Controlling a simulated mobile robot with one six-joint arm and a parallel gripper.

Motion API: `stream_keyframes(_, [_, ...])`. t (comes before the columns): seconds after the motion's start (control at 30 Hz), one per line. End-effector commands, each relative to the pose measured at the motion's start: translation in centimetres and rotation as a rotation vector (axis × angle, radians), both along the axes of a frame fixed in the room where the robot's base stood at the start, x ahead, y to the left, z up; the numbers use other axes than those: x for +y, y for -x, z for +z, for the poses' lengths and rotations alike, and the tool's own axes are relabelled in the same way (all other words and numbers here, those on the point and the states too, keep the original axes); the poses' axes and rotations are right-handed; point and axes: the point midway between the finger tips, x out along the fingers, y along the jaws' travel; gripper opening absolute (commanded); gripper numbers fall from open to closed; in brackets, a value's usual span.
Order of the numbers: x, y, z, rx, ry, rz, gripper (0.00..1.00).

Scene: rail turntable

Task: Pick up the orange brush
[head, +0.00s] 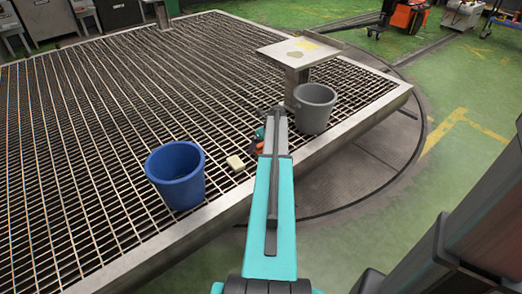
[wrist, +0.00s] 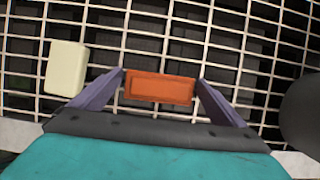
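The orange brush (wrist: 159,88) lies on the metal grating, seen from above in the wrist view as an orange block. My gripper (wrist: 161,80) is open, with one purple-grey finger on each side of the brush. Small gaps show between the fingers and the brush ends; I cannot tell how high the fingertips are above it. In the head view a small orange-red part of the brush (head: 259,147) shows beside my arm, which hides most of it and the gripper.
A cream block (wrist: 66,69) lies left of the brush. A blue bucket (head: 175,176) stands further left on the grating (head: 90,120). A grey bucket (head: 314,108) stands close on the right, by a pedestal table (head: 285,53). The grating's metal rim (head: 345,130) runs along the near side.

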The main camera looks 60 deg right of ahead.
Motion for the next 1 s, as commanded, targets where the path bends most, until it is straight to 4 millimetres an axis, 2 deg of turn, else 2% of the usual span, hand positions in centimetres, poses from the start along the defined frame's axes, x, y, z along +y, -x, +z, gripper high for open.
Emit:
stream_keyframes(0.03, [0.0, 0.0, 0.0, 0.000, 0.000, 0.000, 0.85])
stream_keyframes(0.17, [0.0, 0.0, 0.0, 0.000, 0.000, 0.000, 0.63])
stream_keyframes(0.57, [-0.1, 0.1, 0.5, -0.001, 0.001, -0.001, 0.62])
stream_keyframes(0.87, [-0.1, 0.1, 3.8, -0.001, 0.001, 0.000, 0.62])
stream_keyframes(1.0, [0.9, 1.8, 3.8, 0.001, -0.001, -0.003, 0.62])
